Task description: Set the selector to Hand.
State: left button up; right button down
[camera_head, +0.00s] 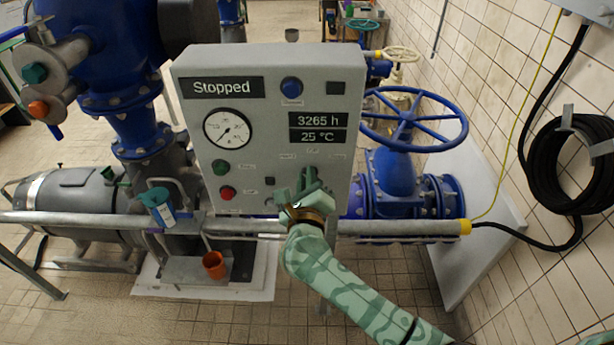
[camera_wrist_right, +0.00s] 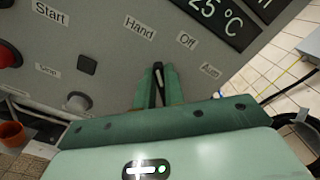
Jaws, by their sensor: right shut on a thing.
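The grey control panel (camera_head: 270,110) fills the middle of the head view, and its display reads "Stopped". My right gripper (camera_head: 308,180) is at the lower right of the panel front, and it also shows in the right wrist view (camera_wrist_right: 158,78). Its green fingers are shut on the dark selector (camera_wrist_right: 158,72), which is mostly hidden between them. The Hand label (camera_wrist_right: 140,28), the Off label (camera_wrist_right: 187,40) and the Auto label (camera_wrist_right: 210,70) are printed around it. Which label the selector points at cannot be told. My left gripper is out of view.
A green button (camera_head: 220,167) and a red button (camera_head: 228,193) are left of my right gripper. A grey rail (camera_head: 400,228) runs below the panel, with an orange cup (camera_head: 214,264) under it. A blue handwheel (camera_head: 412,120) stands to the right.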

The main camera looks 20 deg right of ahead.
jog(key=shift+f, duration=0.3)
jog(key=c, duration=1.7)
grip_release()
jog(key=shift+o, duration=1.1)
jog(key=shift+d+r, duration=0.1)
jog(key=b+v, duration=0.2)
jog(key=v, duration=1.4)
jog(key=shift+s, duration=0.1)
